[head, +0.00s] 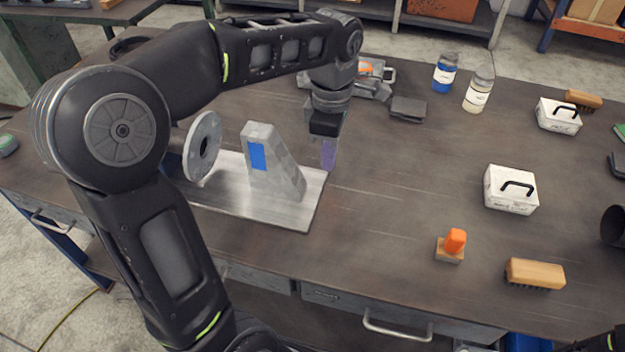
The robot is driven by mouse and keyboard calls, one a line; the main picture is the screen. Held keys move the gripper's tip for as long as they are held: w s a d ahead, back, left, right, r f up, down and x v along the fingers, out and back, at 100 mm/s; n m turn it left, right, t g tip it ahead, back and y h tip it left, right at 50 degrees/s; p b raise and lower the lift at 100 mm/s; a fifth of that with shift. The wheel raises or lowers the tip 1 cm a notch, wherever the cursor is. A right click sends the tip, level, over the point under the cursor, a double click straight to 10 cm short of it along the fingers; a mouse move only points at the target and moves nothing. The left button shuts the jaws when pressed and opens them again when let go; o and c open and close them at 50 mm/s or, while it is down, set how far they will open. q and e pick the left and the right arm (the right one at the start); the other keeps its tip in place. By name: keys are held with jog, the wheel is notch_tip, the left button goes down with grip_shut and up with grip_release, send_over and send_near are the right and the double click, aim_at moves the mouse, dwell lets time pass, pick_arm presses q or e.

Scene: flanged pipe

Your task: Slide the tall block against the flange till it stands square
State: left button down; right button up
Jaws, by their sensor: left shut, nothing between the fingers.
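The tall grey block (274,178), with a blue patch on its side and a sloping right side, stands on a shiny metal plate (232,204). The flange (203,146), a grey upright disc with a centre hole, stands at the plate's left part. A clear gap lies between the flange and the block. My left gripper (328,154) points down just right of the block, by the plate's right edge. Its purplish fingers are shut with nothing between them. I cannot tell whether they touch the block. My left arm hides the pipe behind the flange. My right gripper is out of view.
A dark block (408,108) lies behind.

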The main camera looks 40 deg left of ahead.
pick_arm(q)
jog(key=shift+f, duration=0.1)
notch_tip(320, 180, down, 10)
jog(key=shift+r+p, duration=0.1)
jog(key=shift+p, duration=0.3)
jog(key=a, duration=0.1)
jog(key=s+a+p, duration=0.1)
jog(key=a, duration=0.1)
jog(key=shift+a, duration=0.1)
jog(key=shift+s+a, duration=0.1)
jog(key=shift+a, duration=0.2)
jog(key=shift+a, duration=0.1)
